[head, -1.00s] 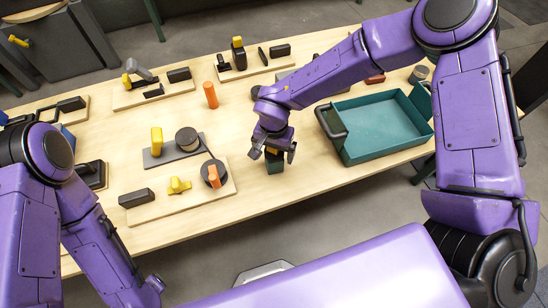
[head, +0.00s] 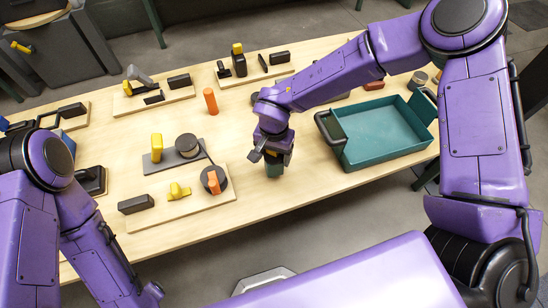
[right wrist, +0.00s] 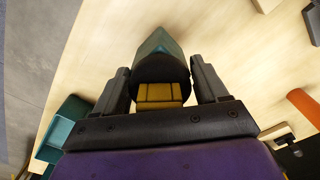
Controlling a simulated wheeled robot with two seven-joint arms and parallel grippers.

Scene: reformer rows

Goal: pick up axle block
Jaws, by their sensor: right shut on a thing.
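A dark teal block (head: 274,170), which I take to be the axle block, is upright at the front of the table, left of the teal tray. My right gripper (head: 272,155) comes down on it from above and is shut on its upper part. In the right wrist view the teal block (right wrist: 158,58) sits between the two black fingers, with a yellow part (right wrist: 158,94) nearest the palm. I cannot tell whether its bottom touches the table. My left arm shows at the lower left, but its gripper is not visible.
A teal tray (head: 349,160) with black handles stands to the right. A wooden board (head: 143,221) with black, yellow and orange parts lies to the left. An orange cylinder (head: 210,101) stands behind. More boards with parts line the back. The table just around the block is clear.

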